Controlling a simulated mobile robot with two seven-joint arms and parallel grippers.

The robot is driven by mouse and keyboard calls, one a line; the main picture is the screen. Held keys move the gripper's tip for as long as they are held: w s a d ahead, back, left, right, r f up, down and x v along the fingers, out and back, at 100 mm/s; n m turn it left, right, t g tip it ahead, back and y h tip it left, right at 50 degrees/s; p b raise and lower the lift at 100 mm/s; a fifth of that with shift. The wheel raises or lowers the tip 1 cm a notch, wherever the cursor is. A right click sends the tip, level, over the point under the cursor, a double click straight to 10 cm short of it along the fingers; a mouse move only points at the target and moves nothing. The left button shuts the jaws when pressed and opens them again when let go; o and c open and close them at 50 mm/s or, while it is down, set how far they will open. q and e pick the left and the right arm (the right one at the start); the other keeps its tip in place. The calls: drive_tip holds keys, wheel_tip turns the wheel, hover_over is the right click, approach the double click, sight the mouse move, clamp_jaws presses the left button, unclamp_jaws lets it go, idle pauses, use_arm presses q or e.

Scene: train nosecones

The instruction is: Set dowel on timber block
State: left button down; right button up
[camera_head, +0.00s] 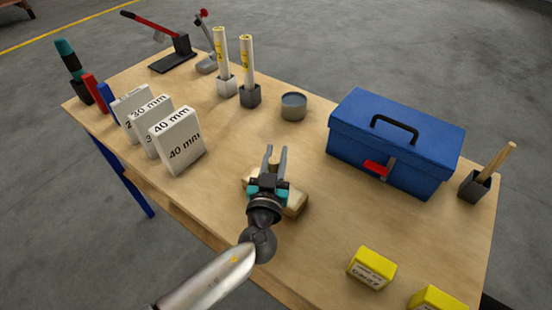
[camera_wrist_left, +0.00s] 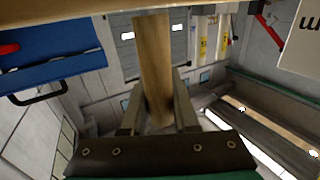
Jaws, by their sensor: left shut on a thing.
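The dowel (camera_wrist_left: 153,60) is a light wooden piece between the fingers of my left gripper (camera_wrist_left: 158,88) in the left wrist view. In the head view my left gripper (camera_head: 275,153) is over the front middle of the bench, shut on the dowel, whose small end (camera_head: 274,160) shows between the fingers. The timber block (camera_head: 296,204) lies on the bench below the gripper and is partly hidden by it. I cannot tell whether the dowel touches the block. My right gripper is not in view.
A blue toolbox (camera_head: 395,140) stands right of the gripper, and a grey round tin (camera_head: 293,106) behind it. Yellow boxes (camera_head: 371,268) lie at the front right. A dark holder with a stick (camera_head: 475,187) stands at the right edge.

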use_arm(q)
drive_tip(key=shift+f, duration=0.15)
drive_tip(key=shift+f, duration=0.15)
drive_tip(key=c, duration=0.7)
unclamp_jaws()
drive_tip(key=shift+r, duration=0.2)
drive_tip(key=shift+s, duration=0.2)
drive_tip(key=shift+s+a+b, duration=0.3)
drive_tip(key=shift+s, duration=1.6)
drive_tip(key=shift+s+a+b, duration=0.25)
drive_tip(key=shift+s+a, duration=0.05)
drive_tip(key=shift+s, duration=1.65)
drive_tip(key=shift+s+a+b, duration=0.3)
drive_tip(key=shift+s, duration=1.6)
